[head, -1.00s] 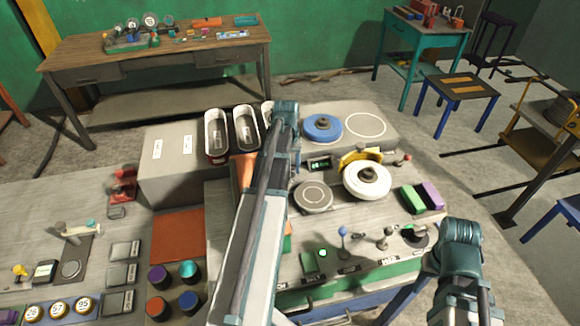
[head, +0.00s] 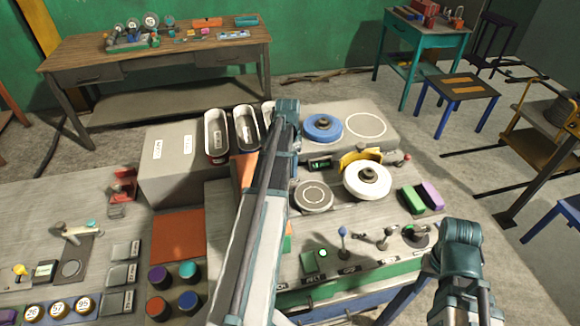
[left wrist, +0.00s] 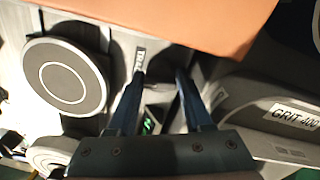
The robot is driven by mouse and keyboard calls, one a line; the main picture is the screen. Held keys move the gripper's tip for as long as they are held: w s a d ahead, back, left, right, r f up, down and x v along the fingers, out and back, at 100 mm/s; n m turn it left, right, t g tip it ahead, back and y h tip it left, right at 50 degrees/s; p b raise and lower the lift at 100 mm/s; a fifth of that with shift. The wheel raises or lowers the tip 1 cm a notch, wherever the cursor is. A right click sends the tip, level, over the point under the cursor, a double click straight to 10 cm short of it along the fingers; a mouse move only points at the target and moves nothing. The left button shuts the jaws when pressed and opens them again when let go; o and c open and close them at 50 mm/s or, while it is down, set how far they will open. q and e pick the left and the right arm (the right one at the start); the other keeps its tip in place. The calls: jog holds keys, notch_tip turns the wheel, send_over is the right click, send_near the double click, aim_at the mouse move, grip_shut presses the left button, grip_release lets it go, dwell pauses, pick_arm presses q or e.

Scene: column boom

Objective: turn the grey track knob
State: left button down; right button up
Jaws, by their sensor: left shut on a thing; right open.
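My left gripper (left wrist: 161,80) points down at the grey machine top, its two dark fingers shut on a dark, shadowed thing between their tips. It sits where the grey track knob (left wrist: 160,64) would be, beside a small dark label (left wrist: 139,59); its shape and pointer direction are too dark to tell. In the head view the left arm hides the left gripper's tips and the knob. My right gripper (head: 462,305) is open at the lower right, its fingertips hard to see, away from the knob.
A round grey disc (head: 313,196), a small green-lit display (head: 320,165) and a white wheel (head: 367,181) with a yellow guard are close by. Small levers (head: 343,240) stand at the front.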

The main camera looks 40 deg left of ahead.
pick_arm(q)
jog(key=shift+a+m, duration=0.1)
jog(key=shift+m, duration=0.8)
jog(key=shift+c, duration=1.8)
grip_release()
notch_tip(320, 180, up, 14)
jog(key=p, duration=1.4)
jog(key=shift+w+a, duration=0.2)
jog(key=shift+a, duration=0.1)
jog(key=shift+f, duration=0.2)
